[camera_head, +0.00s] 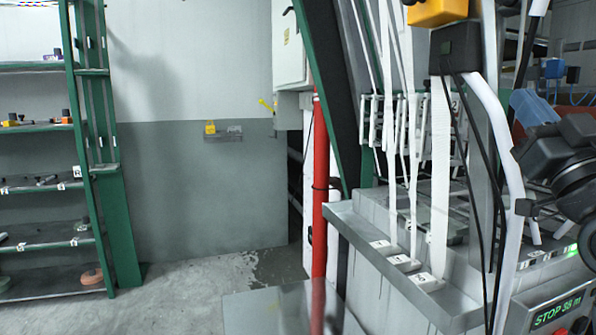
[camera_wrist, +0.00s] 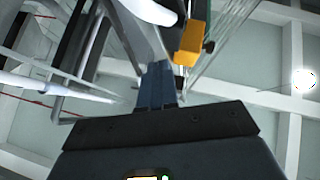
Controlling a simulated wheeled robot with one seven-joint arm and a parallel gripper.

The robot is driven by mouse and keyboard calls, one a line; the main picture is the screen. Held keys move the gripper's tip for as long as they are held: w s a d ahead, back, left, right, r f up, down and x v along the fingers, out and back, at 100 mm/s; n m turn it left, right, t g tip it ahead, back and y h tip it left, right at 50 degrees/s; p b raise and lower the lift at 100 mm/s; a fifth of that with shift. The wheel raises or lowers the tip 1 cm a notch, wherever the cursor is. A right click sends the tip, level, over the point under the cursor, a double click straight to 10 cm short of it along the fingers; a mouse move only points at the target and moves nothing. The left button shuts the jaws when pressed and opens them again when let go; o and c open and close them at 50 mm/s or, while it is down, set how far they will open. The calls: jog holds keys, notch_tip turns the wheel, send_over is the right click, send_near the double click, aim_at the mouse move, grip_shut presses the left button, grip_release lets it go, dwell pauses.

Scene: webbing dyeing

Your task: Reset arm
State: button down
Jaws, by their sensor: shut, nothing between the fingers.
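My gripper (camera_wrist: 158,70) shows in the wrist view, its two blue fingers together and nothing visible between them. It points upward, with the ceiling and machine parts behind. In the head view, dark parts of my arm show at the right edge, in front of the machine (camera_head: 385,275). The yellow block (camera_wrist: 187,45) is beyond the fingertips to the right in the wrist view; I cannot tell the gap.
White webbing straps (camera_head: 440,180) hang down to the machine's metal ledge. A red pole (camera_head: 320,190) stands at its left corner. A green shelf rack (camera_head: 115,200) with small items stands at the left. Grey floor (camera_head: 185,300) between rack and machine is clear.

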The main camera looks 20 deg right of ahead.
jog(key=s+a+f+m+g, duration=0.1)
jog(key=s+a+f+g, duration=0.3)
jog(key=f, duration=0.6)
jog(key=s+a+f+m, duration=0.1)
jog(key=s+a+f, duration=0.3)
jog(key=f, duration=0.6)
jog(key=s+a+f+m+g, duration=0.2)
jog(key=a+f, duration=0.4)
jog(key=f, duration=0.4)
jog(key=s+a+f+n+g+y, duration=0.1)
jog(key=s+a+f, duration=0.1)
jog(key=s, duration=0.6)
jog(key=s+a+f+n+g+y, duration=0.2)
jog(key=s+a+f, duration=0.1)
jog(key=s, duration=0.6)
jog(key=s+a+f+n+g+y, duration=0.1)
jog(key=s+a+f+y, duration=0.1)
jog(key=s, duration=0.6)
notch_tip(320, 180, down, 3)
jog(key=shift+s+a+r+n+g, duration=0.15)
jog(key=shift+a+n+g, duration=0.15)
jog(key=shift+a+n, duration=0.15)
